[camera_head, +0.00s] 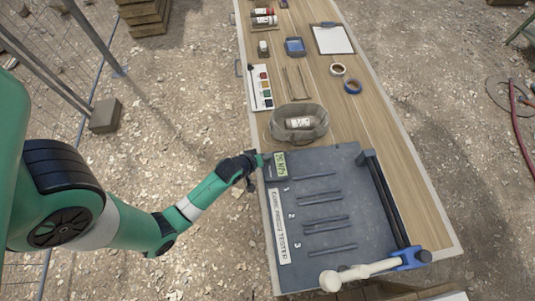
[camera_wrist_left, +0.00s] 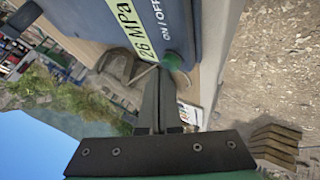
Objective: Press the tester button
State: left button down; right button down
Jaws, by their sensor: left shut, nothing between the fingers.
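The cube press tester (camera_head: 335,240) is a dark grey panel with slots on the table. Its small display (camera_head: 281,165) sits at the upper left corner; in the left wrist view the display (camera_wrist_left: 124,28) reads 26 MPa beside an ON / OFF label. A green round button (camera_wrist_left: 173,60) sits by that label on the dark casing. My left gripper (camera_head: 262,160) is shut and empty at the casing's upper left corner. In the left wrist view its fingertips (camera_wrist_left: 162,76) are right at the button; I cannot tell whether they touch. My right gripper is not in view.
A grey bag (camera_head: 299,134) holding a can lies just beyond the tester. A colour chart (camera_head: 260,88), clipboard (camera_head: 333,39), tape rolls (camera_head: 352,87) and cans stand farther back on the wooden table. A cream lever (camera_head: 358,271) with a blue end lies at the front.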

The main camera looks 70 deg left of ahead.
pick_arm(q)
jog(key=shift+f, duration=0.35)
jog(key=shift+r, duration=0.1)
jog(key=shift+r+p, duration=0.35)
jog(key=shift+p, duration=0.15)
notch_tip(320, 180, up, 6)
jog(key=p, duration=0.6)
dwell(0.3)
